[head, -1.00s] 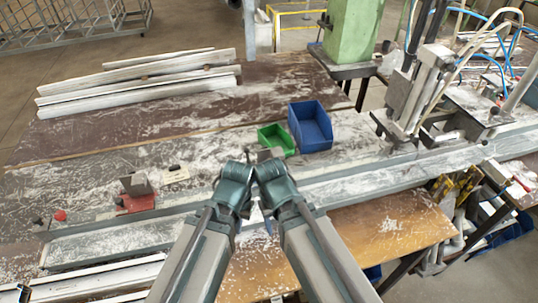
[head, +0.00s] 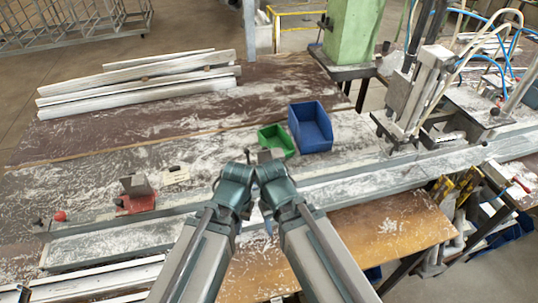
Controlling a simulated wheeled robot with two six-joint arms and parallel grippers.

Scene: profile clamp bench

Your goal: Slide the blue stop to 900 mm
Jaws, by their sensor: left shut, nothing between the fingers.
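My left gripper (head: 248,158) is at the middle of the bench over the long grey rail (head: 345,186), and it is shut and empty. My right gripper (head: 268,160) is close beside it; its fingers are too hidden to tell if they are open. A small grey plate (head: 271,154) shows just behind the grippers; I cannot tell if it belongs to the blue stop. The blue stop is not clearly visible; my arms cover that stretch of rail. A red stop (head: 136,203) with a grey upright plate sits on the rail at the left. No scale marks are readable.
A green bin (head: 276,140) and a larger blue bin (head: 311,127) stand just behind the rail. A clamp machine (head: 412,95) with hoses stands at the right. Pale profiles (head: 140,80) lie at the back left. A red knob (head: 60,216) is at the left end.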

